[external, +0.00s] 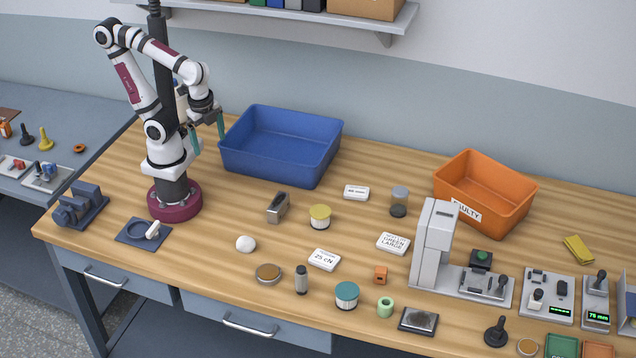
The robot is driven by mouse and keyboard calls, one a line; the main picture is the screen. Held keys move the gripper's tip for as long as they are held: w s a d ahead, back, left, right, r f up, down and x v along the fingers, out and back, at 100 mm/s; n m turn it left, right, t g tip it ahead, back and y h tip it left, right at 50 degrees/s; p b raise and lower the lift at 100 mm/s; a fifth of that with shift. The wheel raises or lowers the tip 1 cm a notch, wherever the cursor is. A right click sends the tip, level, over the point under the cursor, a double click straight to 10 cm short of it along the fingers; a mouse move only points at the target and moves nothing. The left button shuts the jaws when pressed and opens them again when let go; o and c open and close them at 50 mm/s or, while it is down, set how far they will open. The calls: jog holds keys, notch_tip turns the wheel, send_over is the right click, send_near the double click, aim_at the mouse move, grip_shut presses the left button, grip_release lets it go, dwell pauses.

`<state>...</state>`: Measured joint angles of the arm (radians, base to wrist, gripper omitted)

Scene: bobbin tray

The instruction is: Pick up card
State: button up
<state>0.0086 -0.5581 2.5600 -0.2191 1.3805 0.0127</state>
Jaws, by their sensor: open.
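Several white cards lie on the wooden table. One card (324,260) reads "25 CN" and lies near the middle front. A larger-print card (393,243), whose words seem to include "GREEN LARGE", lies to its right. I cannot tell which one the task means. My gripper (208,134) has teal fingers spread apart and is empty. It hangs above the table at the left edge of the blue bin, well away from all the cards.
The blue bin (232,160) and the orange bin (510,222) marked "FAULTY" stand at the back. A grey stapler-like tool (278,208), a yellow-topped spool (320,217), a white lump (245,243) and a teal-topped spool (346,296) surround the cards. A grey machine (432,245) stands right.

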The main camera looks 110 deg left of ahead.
jog(key=w+r+m, duration=0.1)
jog(key=w, duration=0.2)
jog(key=w+d+r+m, duration=0.1)
jog(key=w, duration=0.2)
jog(key=w+r+m, duration=0.1)
jog(key=w, duration=0.1)
jog(key=shift+w+d, duration=0.25)
jog(key=shift+w, duration=0.15)
jog(key=m+h, duration=0.2)
jog(key=m, duration=0.9)
send_over(324, 258)
jog(key=d, duration=0.1)
notch_tip(324, 258, down, 9)
jog(key=f, duration=1)
jog(key=a+f, duration=0.1)
jog(key=f, duration=0.4)
jog(key=shift+f, duration=0.3)
jog(key=c, duration=1)
